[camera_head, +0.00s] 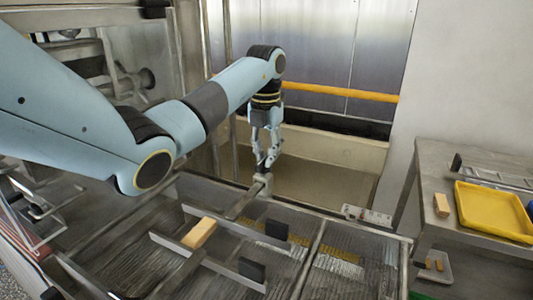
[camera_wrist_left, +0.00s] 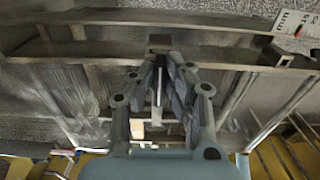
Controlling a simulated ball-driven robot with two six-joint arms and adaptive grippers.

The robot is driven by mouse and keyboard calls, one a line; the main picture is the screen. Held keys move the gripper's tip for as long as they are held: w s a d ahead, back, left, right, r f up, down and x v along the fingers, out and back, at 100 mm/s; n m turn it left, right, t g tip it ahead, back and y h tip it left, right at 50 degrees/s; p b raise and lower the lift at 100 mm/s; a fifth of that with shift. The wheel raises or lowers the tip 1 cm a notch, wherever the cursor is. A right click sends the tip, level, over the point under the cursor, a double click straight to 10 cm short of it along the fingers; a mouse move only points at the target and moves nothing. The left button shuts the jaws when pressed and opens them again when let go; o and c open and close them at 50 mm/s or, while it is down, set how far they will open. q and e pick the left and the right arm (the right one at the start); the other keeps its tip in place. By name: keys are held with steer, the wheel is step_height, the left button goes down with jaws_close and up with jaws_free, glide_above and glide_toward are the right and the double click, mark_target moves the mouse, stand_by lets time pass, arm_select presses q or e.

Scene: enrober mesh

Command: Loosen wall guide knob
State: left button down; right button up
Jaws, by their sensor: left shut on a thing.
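My left gripper (camera_head: 266,165) reaches down from my pale blue arm to the far edge of the mesh belt frame. Its fingers are shut on a small grey knob (camera_head: 263,179) at the far end of a thin metal bar. This looks like the wall guide (camera_head: 240,204), lying over the mesh. In the left wrist view the fingertips (camera_wrist_left: 160,62) come together at a metal rail (camera_wrist_left: 90,47); the fingers largely hide the knob there. My right gripper is not in view.
The wire mesh belt (camera_head: 335,266) carries a tan block (camera_head: 199,233) and dark blocks (camera_head: 276,229) on guide bars. A small scale plate (camera_head: 367,215) is on the far frame edge. A side table at right holds a yellow tray (camera_head: 495,228) and another tan block (camera_head: 442,205).

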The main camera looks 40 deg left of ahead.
arm_select(q)
steer(key=shift+w+a+r, duration=0.1)
steer(key=shift+r, duration=0.05)
steer(key=c, duration=1.4)
jaws_free()
steer(key=shift+o, duration=0.2)
